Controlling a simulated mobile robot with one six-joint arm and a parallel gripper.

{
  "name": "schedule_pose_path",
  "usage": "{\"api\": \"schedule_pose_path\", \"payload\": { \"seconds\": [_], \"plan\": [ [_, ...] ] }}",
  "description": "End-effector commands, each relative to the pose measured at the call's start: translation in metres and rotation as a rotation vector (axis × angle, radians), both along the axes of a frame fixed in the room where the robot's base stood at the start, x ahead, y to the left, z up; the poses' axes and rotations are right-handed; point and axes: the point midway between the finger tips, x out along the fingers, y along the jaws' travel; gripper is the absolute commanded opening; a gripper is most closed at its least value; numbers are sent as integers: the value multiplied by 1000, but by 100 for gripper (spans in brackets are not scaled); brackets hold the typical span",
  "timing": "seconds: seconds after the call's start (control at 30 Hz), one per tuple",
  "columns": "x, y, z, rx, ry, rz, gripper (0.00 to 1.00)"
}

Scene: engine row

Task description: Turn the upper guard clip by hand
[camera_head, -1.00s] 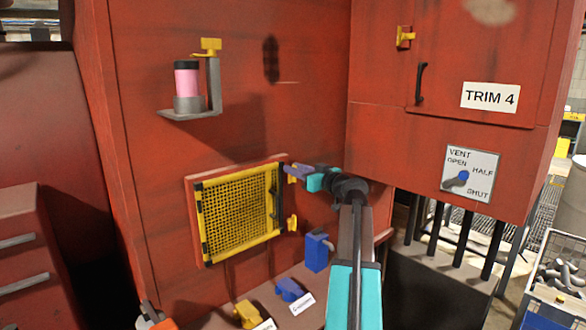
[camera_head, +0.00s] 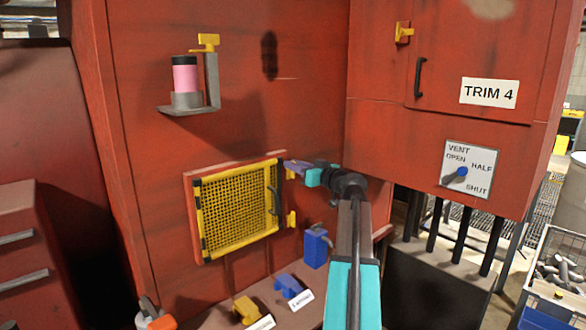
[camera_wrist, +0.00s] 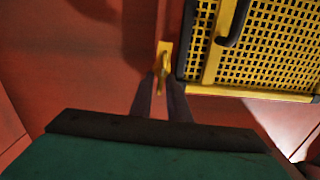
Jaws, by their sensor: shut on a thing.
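The guard is a yellow mesh panel (camera_head: 237,212) in a red frame, closed against the red wall. Its black handle (camera_head: 273,200) is near the right edge. The upper guard clip is at the guard's upper right corner, mostly hidden by my gripper in the head view. In the wrist view the yellow clip (camera_wrist: 164,55) shows beside the guard mesh (camera_wrist: 276,45). My gripper (camera_head: 289,166) is shut on this clip, with its two dark fingers (camera_wrist: 162,84) on either side of it. The lower yellow clip (camera_head: 291,219) stands free below.
A blue box with a lever (camera_head: 316,248) stands right below the guard. Blue (camera_head: 287,286) and yellow (camera_head: 246,309) parts sit on the ledge. A bracket holds a pink jar (camera_head: 185,75) above. The TRIM 4 cabinet (camera_head: 400,130) juts out at right, near my arm.

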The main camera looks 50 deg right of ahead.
Motion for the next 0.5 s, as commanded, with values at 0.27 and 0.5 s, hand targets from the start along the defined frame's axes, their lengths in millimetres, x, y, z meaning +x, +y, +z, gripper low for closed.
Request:
{"api": "schedule_pose_path", "payload": {
  "seconds": [0.27, 0.5],
  "plan": [
    [1, -3, -2, 135, -10, 1, 0],
    [1, -7, -3, 315, -24, 0, 0]
  ]
}}
